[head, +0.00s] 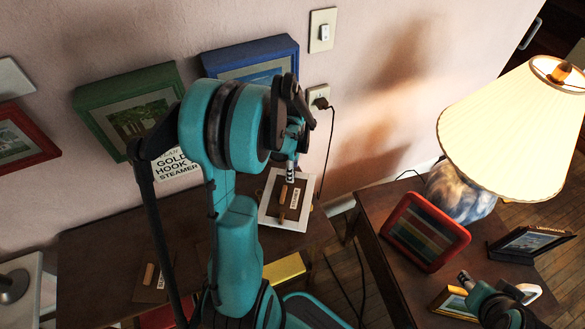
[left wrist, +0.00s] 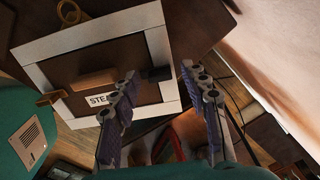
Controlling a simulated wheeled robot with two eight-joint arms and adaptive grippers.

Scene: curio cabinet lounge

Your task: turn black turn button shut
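A small black turn button (left wrist: 157,74) shows in the left wrist view at the right side of a white frame (left wrist: 95,30). It lies near the frame's inner edge, and its exact angle is hard to tell. Inside the frame is a brown panel with a wooden handle (left wrist: 95,80) and a partly hidden label. In the head view the white frame (head: 270,213) lies below my left gripper (head: 291,172).
A brass turn button (left wrist: 52,97) is on the frame's opposite side. A black cord (head: 330,150) hangs from the wall outlet behind. A side table (head: 385,255) at right holds a lamp (head: 515,130) and a red frame (head: 425,232). A yellow box (head: 284,270) is below the white frame.

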